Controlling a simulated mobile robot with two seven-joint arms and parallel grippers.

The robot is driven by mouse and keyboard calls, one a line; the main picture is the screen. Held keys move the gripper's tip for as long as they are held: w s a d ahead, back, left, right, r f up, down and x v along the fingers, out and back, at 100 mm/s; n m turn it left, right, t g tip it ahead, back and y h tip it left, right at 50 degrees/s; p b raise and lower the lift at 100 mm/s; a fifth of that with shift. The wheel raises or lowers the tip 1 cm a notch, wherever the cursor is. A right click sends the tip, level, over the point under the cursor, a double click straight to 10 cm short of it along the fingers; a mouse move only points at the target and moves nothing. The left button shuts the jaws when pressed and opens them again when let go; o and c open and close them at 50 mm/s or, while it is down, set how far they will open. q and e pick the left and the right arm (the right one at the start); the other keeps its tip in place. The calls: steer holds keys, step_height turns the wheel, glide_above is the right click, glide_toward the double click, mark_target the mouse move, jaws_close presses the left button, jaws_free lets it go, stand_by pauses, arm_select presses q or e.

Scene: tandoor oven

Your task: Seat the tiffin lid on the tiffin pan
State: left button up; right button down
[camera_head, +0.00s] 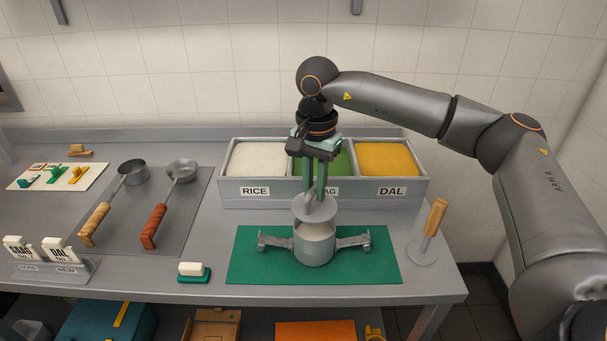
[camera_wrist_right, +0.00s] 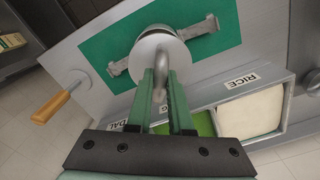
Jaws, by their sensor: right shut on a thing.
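The tiffin lid (camera_head: 301,211) is a round grey metal disc with a loop handle. My right gripper (camera_head: 317,193) points down and is shut on that handle. The tiffin pan (camera_head: 314,247), a grey cylinder with pale contents, stands upright on the green mat between two side brackets. The lid is over the pan, with part of the pan's opening showing below its near edge, so it looks apart and above. In the right wrist view the lid (camera_wrist_right: 150,55) hides most of the pan, and the fingers (camera_wrist_right: 161,85) grip the handle. My left gripper is not in view.
The green mat (camera_head: 255,266) holds the brackets (camera_head: 275,242) (camera_head: 353,241). A bin (camera_head: 323,203) of rice, green and yellow food stands close behind. A wooden-handled tool (camera_head: 434,220) stands at right. Two ladles (camera_head: 158,213) lie left, and a small white-and-green block (camera_head: 193,271) sits in front.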

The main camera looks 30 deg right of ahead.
mark_target(315, 207)
steer(key=shift+s+r, duration=0.15)
steer(key=shift+s, duration=0.1)
steer(key=shift+f+b, duration=0.8)
steer(key=shift+f, duration=0.65)
arm_select(q)
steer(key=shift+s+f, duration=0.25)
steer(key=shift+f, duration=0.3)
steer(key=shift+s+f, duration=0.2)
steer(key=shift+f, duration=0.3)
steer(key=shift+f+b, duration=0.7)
steer(key=shift+b, duration=0.05)
arm_select(e)
steer(key=shift+f, duration=1.05)
steer(key=c, duration=0.7)
jaws_free()
steer(key=shift+c, duration=0.2)
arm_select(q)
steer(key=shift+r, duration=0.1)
arm_select(e)
steer(key=shift+r, duration=0.1)
